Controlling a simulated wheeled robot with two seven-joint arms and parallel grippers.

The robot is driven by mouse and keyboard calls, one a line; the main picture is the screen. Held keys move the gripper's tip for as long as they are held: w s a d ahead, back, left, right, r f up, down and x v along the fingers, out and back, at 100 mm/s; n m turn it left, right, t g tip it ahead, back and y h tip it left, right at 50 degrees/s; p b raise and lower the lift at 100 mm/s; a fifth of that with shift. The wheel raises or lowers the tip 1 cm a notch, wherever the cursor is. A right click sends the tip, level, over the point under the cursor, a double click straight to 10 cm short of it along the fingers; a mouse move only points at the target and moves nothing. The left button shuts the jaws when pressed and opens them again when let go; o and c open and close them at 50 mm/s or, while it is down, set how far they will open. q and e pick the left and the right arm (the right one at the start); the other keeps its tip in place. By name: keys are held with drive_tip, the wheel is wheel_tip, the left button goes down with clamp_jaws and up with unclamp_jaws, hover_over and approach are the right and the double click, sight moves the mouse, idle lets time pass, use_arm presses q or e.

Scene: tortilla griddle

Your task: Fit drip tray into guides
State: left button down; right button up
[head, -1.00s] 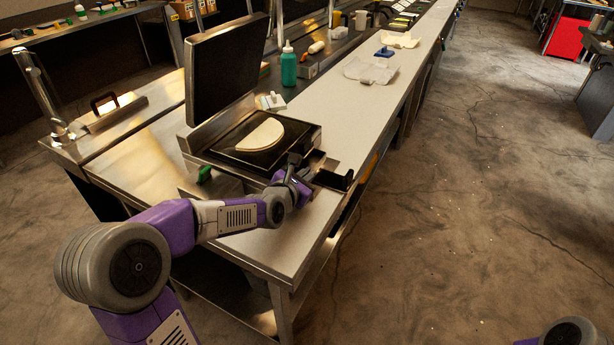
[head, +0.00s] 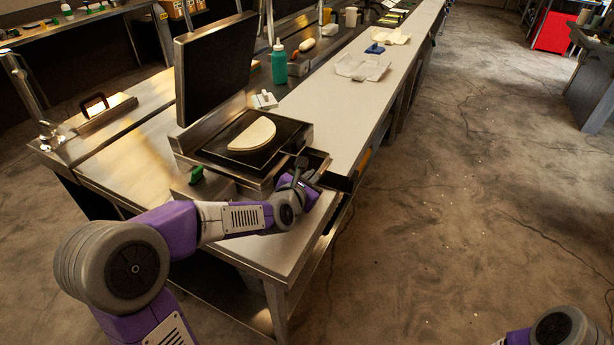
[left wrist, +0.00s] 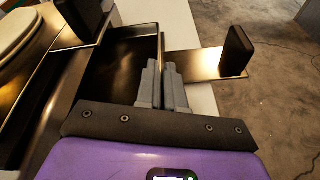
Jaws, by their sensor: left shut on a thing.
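The drip tray (left wrist: 122,58) is a dark, open metal pan with a thin rim. In the head view it shows as a shallow pan at the right side of the griddle (head: 290,130), low beside its body. My left gripper (left wrist: 163,85) is shut on the tray's near wall, with one finger on each side of it. In the head view the left gripper (head: 300,168) is at the tray's near edge. The guides cannot be clearly made out, and I cannot tell how far the tray sits in them. My right gripper is out of view.
A metal plate (left wrist: 200,64) with a black upright block (left wrist: 237,48) extends right of the tray. A folded tortilla (head: 252,134) lies on the griddle under the raised lid (head: 215,70). A green bottle (head: 279,64) stands behind. The counter's near end (head: 265,250) is clear.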

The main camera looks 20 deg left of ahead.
sight(344, 190)
use_arm(q)
drive_tip(key=shift+d+r+p, duration=0.1)
drive_tip(key=shift+d+p, duration=0.3)
drive_tip(key=shift+d, duration=1.45)
drive_tip(key=shift+s+d, duration=0.15)
drive_tip(key=shift+d, duration=2.25)
drive_tip(key=shift+d, duration=0.2)
drive_tip(key=shift+b, duration=0.6)
drive_tip(key=shift+a, duration=4.05)
